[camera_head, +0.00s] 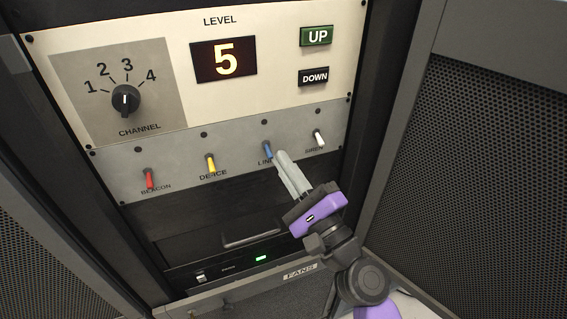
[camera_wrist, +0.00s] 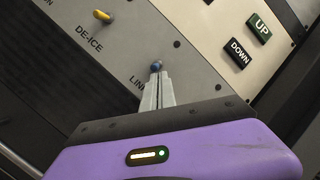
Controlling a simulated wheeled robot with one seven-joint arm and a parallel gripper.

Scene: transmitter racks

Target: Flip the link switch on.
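The link switch (camera_head: 267,150) is a small blue-handled toggle on the grey strip of the rack, third in a row of switches. Its blue handle also shows in the wrist view (camera_wrist: 155,67), just past my fingertips. My gripper (camera_head: 281,156) reaches in from the lower right, with its fingertips at or very near the handle and partly covering the LINK label. In the wrist view, the fingers (camera_wrist: 157,76) lie together, pointing at the handle from the label side. I cannot tell whether they touch it. The handle's exact tilt is unclear.
The siren switch (camera_head: 319,138), white, is close on the right. The yellow de-ice switch (camera_head: 210,162) and red beacon switch (camera_head: 149,179) are left. Above are the channel knob (camera_head: 126,99), a display (camera_head: 224,60) reading 5, and UP (camera_head: 316,36) and DOWN (camera_head: 313,77) buttons. A perforated door (camera_head: 480,160) stands right.

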